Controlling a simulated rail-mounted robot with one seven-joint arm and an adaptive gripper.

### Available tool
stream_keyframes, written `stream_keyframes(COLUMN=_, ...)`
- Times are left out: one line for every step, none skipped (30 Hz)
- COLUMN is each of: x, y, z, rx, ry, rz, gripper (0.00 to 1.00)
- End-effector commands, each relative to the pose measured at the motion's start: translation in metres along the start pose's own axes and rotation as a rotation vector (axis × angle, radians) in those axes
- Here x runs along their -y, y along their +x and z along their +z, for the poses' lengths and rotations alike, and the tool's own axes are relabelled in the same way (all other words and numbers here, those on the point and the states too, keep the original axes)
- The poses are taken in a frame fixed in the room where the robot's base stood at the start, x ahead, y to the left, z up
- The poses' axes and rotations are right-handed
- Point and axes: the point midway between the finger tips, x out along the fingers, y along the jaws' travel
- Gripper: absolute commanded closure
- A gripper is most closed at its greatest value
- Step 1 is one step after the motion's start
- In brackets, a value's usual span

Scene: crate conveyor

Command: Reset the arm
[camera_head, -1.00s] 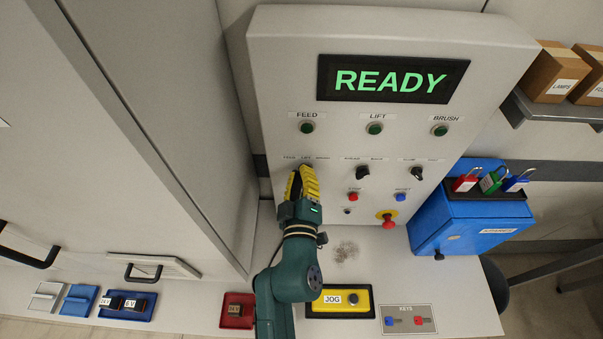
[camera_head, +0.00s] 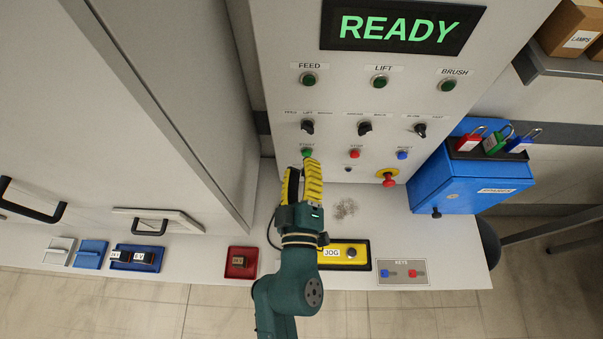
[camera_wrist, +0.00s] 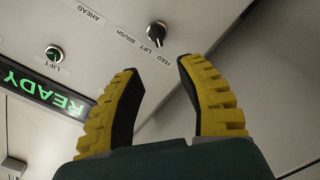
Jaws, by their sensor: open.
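My gripper (camera_head: 303,178) has yellow ribbed fingers with dark inner pads. It is open and empty, in front of the lower part of the grey control panel (camera_head: 270,60) in the head view. The fingertips show just below the green start button (camera_head: 307,153); I cannot tell whether they touch the panel. In the wrist view the open fingers (camera_wrist: 155,80) stand apart with nothing between them, and a black selector knob (camera_wrist: 157,33) labelled FEED, LIFT, BRUSH lies beyond them. The panel's display (camera_head: 400,27) reads READY in green.
A red emergency button (camera_head: 388,178) sticks out to the right of my gripper. A yellow JOG box (camera_head: 357,254), a KEYS plate (camera_head: 420,272) and a red tray (camera_head: 232,263) lie on the bench. A blue box with padlocks (camera_head: 470,185) stands at the right.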

Motion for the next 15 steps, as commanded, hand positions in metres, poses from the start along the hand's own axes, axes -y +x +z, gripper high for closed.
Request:
stream_keyframes(x=0.001, y=-0.009, z=0.001, rx=0.001, ry=-0.001, rz=-0.002, gripper=0.62)
stream_keyframes(x=0.001, y=-0.012, z=0.000, rx=0.000, ry=-0.001, rz=-0.001, gripper=0.62)
stream_keyframes(x=0.000, y=-0.016, z=0.000, rx=0.000, ry=0.000, rz=0.000, gripper=0.62)
stream_keyframes(x=0.000, y=-0.018, z=0.000, rx=0.000, ry=0.000, rz=0.000, gripper=0.62)
stream_keyframes(x=0.000, y=-0.019, z=0.000, rx=0.000, ry=0.000, rz=0.001, gripper=0.62)
stream_keyframes(x=-0.001, y=-0.020, z=0.000, rx=0.000, ry=0.000, rz=0.001, gripper=0.62)
stream_keyframes(x=-0.001, y=-0.021, z=0.000, rx=-0.001, ry=0.000, rz=0.001, gripper=0.62)
stream_keyframes(x=-0.001, y=-0.021, z=0.000, rx=-0.001, ry=0.000, rz=0.002, gripper=0.62)
stream_keyframes(x=-0.001, y=-0.021, z=0.000, rx=-0.001, ry=0.000, rz=0.002, gripper=0.62)
stream_keyframes(x=-0.001, y=-0.021, z=0.000, rx=0.000, ry=0.000, rz=0.001, gripper=0.62)
stream_keyframes(x=-0.001, y=-0.021, z=0.000, rx=0.000, ry=0.000, rz=0.001, gripper=0.62)
stream_keyframes(x=0.000, y=-0.021, z=0.000, rx=0.000, ry=0.000, rz=0.001, gripper=0.62)
stream_keyframes(x=0.000, y=-0.021, z=0.000, rx=0.000, ry=0.000, rz=0.001, gripper=0.62)
stream_keyframes(x=0.000, y=-0.021, z=0.000, rx=0.000, ry=0.000, rz=0.001, gripper=0.62)
stream_keyframes(x=0.000, y=-0.021, z=0.000, rx=0.000, ry=0.000, rz=0.001, gripper=0.62)
